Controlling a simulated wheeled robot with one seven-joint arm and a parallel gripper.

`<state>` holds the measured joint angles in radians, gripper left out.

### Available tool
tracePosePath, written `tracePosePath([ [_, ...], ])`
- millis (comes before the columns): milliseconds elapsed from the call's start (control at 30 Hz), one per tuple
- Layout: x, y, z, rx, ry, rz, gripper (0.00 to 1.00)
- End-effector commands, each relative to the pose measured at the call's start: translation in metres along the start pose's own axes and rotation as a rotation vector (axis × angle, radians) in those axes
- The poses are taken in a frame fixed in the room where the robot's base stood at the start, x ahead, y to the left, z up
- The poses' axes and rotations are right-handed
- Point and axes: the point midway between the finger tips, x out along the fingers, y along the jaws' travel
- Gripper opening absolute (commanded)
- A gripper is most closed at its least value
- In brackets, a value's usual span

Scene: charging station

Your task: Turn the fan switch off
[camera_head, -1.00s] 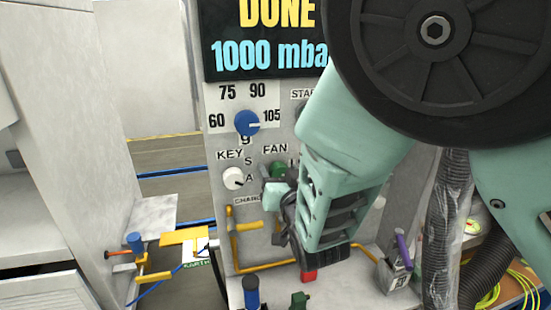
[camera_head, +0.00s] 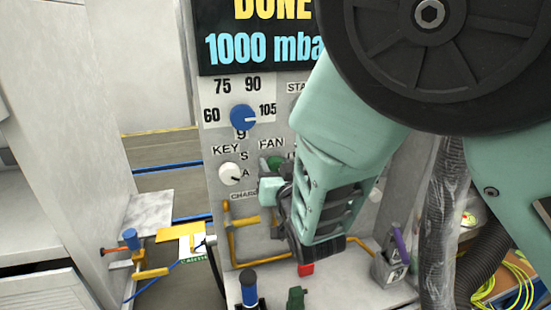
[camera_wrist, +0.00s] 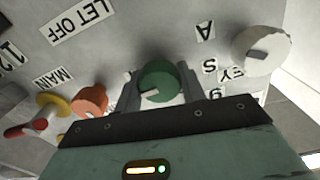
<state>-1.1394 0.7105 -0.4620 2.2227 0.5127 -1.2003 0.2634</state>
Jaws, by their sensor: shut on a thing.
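The fan switch is a round green knob (camera_head: 275,162) under the FAN label on the grey panel, partly hidden by my gripper in the head view. In the wrist view the green knob (camera_wrist: 157,80) sits between my two fingers, with a pale pointer mark on its face. My gripper (camera_wrist: 160,88) is shut on this knob, one finger on each side. In the head view my gripper (camera_head: 274,180) is at the panel, and its fingertips are mostly hidden by the wrist.
A white key knob (camera_head: 230,173) is close to the left of the fan switch; it also shows in the wrist view (camera_wrist: 262,49). A blue dial (camera_head: 243,117) is above. An orange knob (camera_wrist: 90,100) is near the left finger. Yellow pipes (camera_head: 232,245) run below.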

Motion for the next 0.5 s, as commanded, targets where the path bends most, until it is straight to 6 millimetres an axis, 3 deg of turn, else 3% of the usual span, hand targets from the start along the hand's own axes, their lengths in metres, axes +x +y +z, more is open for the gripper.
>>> tracePosePath([
  [500, 0.0001, -0.0006, -0.0006, -0.424, 0.000, 0.001, 0.17],
])
